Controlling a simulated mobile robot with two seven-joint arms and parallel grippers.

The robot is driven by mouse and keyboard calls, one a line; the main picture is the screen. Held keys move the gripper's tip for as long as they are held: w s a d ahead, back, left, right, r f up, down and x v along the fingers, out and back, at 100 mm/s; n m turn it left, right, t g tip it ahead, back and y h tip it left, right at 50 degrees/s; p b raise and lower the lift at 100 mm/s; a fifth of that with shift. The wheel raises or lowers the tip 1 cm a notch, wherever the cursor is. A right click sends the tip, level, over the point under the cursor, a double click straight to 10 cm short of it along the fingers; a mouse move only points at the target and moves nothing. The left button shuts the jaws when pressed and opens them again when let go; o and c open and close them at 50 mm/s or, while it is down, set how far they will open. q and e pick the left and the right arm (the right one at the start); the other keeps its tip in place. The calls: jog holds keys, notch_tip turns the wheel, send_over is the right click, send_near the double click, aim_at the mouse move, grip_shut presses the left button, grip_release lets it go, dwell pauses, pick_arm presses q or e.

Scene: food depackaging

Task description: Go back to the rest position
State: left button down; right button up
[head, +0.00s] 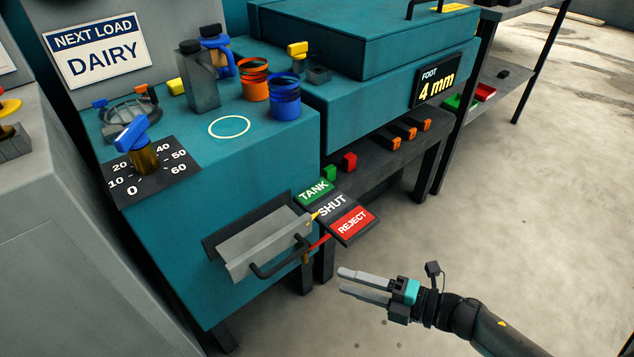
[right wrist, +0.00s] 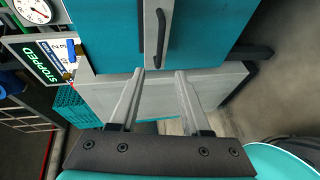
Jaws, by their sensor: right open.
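My right gripper (head: 362,283) is open and empty in the head view, in free air to the right of the teal machine (head: 190,260). Its two fingers point left, below and apart from the grey flap with the black handle (head: 280,262). In the right wrist view both fingers of the right gripper (right wrist: 158,78) show apart with nothing between them. A black handle on a grey panel (right wrist: 160,40) lies beyond them. My left gripper is in neither view.
A panel marked TANK, SHUT, REJECT (head: 333,208) juts out above the right gripper. A dial with a blue knob (head: 133,135), an orange jar (head: 254,78) and a blue jar (head: 285,98) stand on the machine. The floor (head: 480,220) at the right is clear.

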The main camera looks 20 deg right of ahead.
jog(key=s+d+f+m+g+h+p, duration=0.1)
jog(key=s+d+f+m+h+p, duration=0.15)
jog(key=d+f+m+h, duration=0.4)
jog(key=s+d+f+m+g+h+p, duration=0.1)
jog(key=s+f+m+h+p, duration=0.15)
jog(key=f+m, duration=0.65)
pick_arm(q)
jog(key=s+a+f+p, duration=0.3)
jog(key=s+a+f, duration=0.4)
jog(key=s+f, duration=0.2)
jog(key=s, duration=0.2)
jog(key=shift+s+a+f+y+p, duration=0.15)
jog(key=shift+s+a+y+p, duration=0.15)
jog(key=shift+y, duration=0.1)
pick_arm(e)
jog(key=s+a+f+m+g+h, duration=0.1)
jog(key=s+a+f+m+g, duration=0.1)
jog(key=s, duration=0.7)
jog(key=s+a+f+m+g+h, duration=0.1)
jog(key=s+a+f+m+g, duration=0.1)
jog(key=s+f+m+g, duration=0.3)
jog(key=s+f+m, duration=0.1)
jog(key=s+f, duration=0.1)
jog(key=s, duration=0.2)
jog(key=shift+s+g+h, duration=0.15)
jog(key=shift+g+h, duration=0.15)
jog(key=shift+f, duration=0.1)
